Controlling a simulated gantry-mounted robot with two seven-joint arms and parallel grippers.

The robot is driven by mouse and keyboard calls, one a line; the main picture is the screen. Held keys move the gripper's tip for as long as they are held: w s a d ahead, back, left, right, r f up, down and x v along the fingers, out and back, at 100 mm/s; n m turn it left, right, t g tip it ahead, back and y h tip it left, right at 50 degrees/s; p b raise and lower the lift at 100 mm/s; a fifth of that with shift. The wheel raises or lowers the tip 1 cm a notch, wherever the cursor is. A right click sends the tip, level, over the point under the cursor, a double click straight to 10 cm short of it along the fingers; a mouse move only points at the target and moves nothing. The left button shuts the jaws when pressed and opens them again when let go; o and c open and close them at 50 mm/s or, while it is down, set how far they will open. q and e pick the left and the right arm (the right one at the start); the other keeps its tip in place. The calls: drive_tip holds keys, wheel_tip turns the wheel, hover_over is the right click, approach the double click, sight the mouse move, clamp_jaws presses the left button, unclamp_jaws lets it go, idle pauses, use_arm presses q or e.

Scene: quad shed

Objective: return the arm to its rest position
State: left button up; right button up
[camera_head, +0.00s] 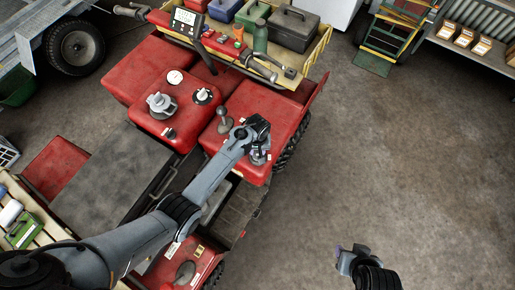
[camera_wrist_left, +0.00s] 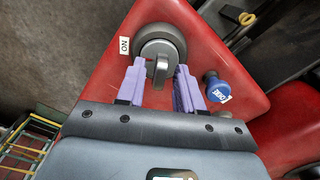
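My left arm reaches from the lower left over the red quad (camera_head: 262,100). Its gripper (camera_head: 262,150) is above a red body panel near the quad's right side. In the left wrist view the two purple fingers of this gripper (camera_wrist_left: 160,78) are open. They stand on either side of the grey key-like handle of a round switch (camera_wrist_left: 161,68) marked "ON", with a narrow gap visible each side. The head view hides most of the switch behind the gripper. My right gripper (camera_head: 348,260) is over bare floor at the lower right; its opening is unclear.
A blue knob (camera_wrist_left: 217,90) sits just right of the left fingers. The front rack (camera_head: 312,52) holds toolboxes and a green bottle (camera_head: 260,37). A gear lever (camera_head: 224,122) rises left of the gripper. The concrete floor (camera_head: 410,170) at right is clear.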

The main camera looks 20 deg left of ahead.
use_arm(q)
drive_tip(key=shift+f, duration=0.1)
clamp_jaws()
idle(0.3)
